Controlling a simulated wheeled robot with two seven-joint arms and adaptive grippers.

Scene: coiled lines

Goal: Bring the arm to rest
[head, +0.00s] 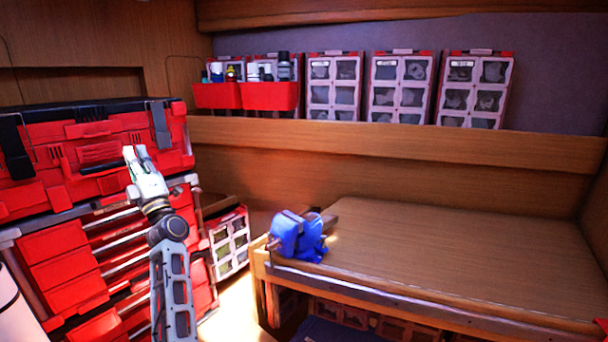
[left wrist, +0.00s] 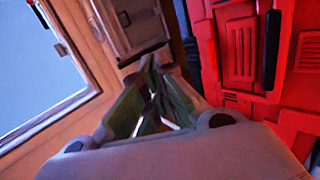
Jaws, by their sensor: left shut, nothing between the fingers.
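My left arm rises from the bottom of the head view, and its gripper (head: 135,153) is raised in front of the red tool chest (head: 60,262). The gripper's fingers point up and hold nothing. In the left wrist view the fingers (left wrist: 155,65) come together at their tips, shut and empty. The red case (head: 98,150) on top of the chest is behind the gripper in the head view. Red case surfaces also fill the right of the left wrist view (left wrist: 240,50). I cannot tell whether the gripper touches anything. My right gripper is not in view.
A blue vise (head: 297,236) sits at the left corner of the wooden workbench (head: 450,240), whose top is otherwise bare. Red bins (head: 270,97) and several organizer cases (head: 397,88) stand on the shelf above. Another organizer (head: 229,244) stands low between chest and bench.

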